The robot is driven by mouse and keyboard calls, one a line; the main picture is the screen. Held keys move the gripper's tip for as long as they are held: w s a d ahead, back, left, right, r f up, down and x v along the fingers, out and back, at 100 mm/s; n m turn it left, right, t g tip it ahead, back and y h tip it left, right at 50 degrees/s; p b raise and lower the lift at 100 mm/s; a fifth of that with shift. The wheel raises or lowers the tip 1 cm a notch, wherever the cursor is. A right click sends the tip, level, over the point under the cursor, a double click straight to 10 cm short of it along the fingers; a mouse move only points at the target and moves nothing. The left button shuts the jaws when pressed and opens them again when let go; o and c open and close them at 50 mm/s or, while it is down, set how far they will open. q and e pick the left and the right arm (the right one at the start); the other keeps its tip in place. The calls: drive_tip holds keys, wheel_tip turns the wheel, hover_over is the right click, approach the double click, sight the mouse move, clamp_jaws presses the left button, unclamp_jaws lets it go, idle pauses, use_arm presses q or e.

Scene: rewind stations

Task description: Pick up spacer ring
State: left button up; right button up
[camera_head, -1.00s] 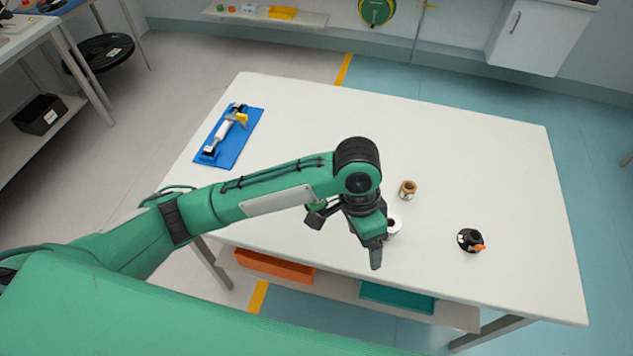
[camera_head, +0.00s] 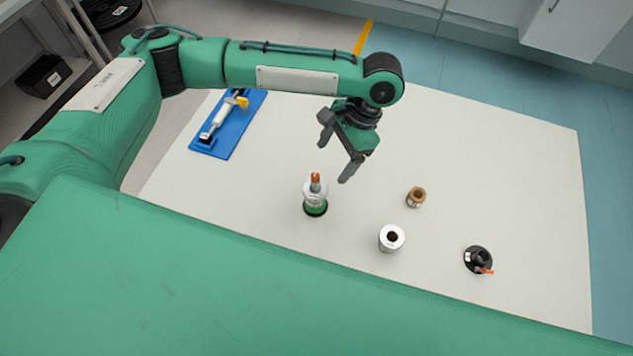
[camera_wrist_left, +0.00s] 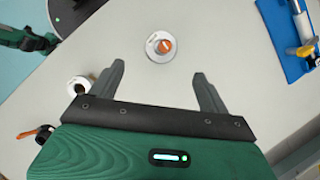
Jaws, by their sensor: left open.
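No label marks the spacer ring; two things have a ring-like top with a dark hole. One is a short white cylinder (camera_head: 391,238) right of the table's middle, which also seems to show in the left wrist view (camera_wrist_left: 80,85). The other is a smaller brown one (camera_head: 416,197) behind it. My left gripper (camera_head: 335,146) is open and empty above the table, left of and behind both. An upright green-and-white piece with an orange tip (camera_head: 315,195) stands below it in the head view; in the left wrist view its orange top (camera_wrist_left: 162,46) shows beyond the open fingers (camera_wrist_left: 157,82).
A black round piece with an orange tab (camera_head: 478,260) stands at the right. A blue tray (camera_head: 235,130) with a white-and-yellow tool lies at the left. The back right of the white table (camera_head: 510,160) is clear. In the left wrist view, green and dark arm parts show at the left edge.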

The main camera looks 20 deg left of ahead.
sight(318, 182)
use_arm(q)
drive_tip(key=p+x, duration=0.1)
drive_tip(key=x, duration=0.5)
drive_tip(key=shift+a+f+p, duration=0.1)
drive_tip(key=shift+f+p, duration=0.05)
drive_tip(key=shift+p, duration=0.15)
drive_tip(key=p+x, duration=0.1)
drive_tip(key=x, duration=0.2)
drive_tip(key=shift+a+f, duration=0.1)
drive_tip(key=shift+f, duration=0.3)
drive_tip(key=c, duration=1.2)
use_arm(e)
wheel_tip(318, 182, up, 3)
drive_tip(key=shift+f, duration=0.1)
use_arm(q)
drive_tip(key=shift+o, duration=0.2)
drive_tip(key=shift+r, duration=0.1)
